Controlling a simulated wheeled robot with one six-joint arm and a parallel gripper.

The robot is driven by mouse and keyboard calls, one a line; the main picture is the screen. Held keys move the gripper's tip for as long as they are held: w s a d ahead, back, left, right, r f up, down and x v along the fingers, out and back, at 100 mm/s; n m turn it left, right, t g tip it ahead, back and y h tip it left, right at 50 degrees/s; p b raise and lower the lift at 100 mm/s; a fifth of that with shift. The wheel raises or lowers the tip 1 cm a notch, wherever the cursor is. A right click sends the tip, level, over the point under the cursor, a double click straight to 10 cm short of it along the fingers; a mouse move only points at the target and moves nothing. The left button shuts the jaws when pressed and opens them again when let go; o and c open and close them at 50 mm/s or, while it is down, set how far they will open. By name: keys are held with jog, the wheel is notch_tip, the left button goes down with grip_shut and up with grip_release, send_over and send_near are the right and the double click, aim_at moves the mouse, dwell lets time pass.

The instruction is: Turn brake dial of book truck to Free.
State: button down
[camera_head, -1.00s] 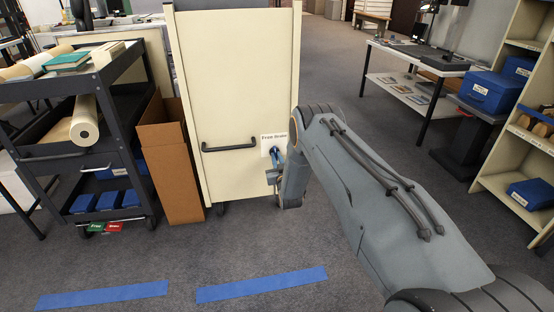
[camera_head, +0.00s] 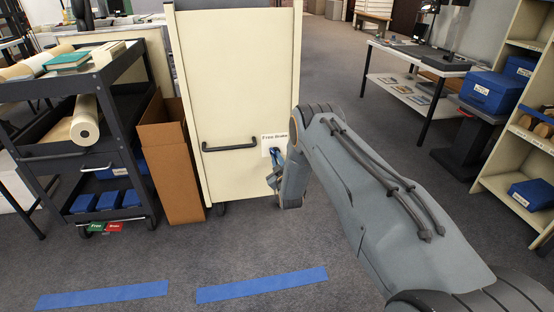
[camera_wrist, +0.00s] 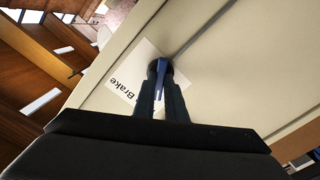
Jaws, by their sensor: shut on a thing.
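The cream book truck (camera_head: 238,80) stands upright in the middle of the head view. A white "Free Brake" label (camera_head: 274,139) is on its lower right face, and the label's "Brake" end (camera_wrist: 128,85) shows tilted in the wrist view. My gripper (camera_wrist: 161,84) is shut on the dial's blue grip, with one finger on either side. In the head view my gripper (camera_head: 275,170) and arm partly cover the dial. The "Free" word is hidden in the wrist view.
A black handle (camera_head: 229,148) crosses the truck's face left of the label. An open cardboard box (camera_head: 172,165) and a dark cart (camera_head: 95,140) stand to the left. Blue tape strips (camera_head: 262,284) mark the clear floor in front.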

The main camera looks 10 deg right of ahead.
dwell(0.3)
jog(key=c, duration=1.8)
grip_release()
jog(key=shift+s, duration=0.1)
jog(key=s+p, duration=0.2)
jog(key=s, duration=0.5)
jog(key=shift+s, duration=0.35)
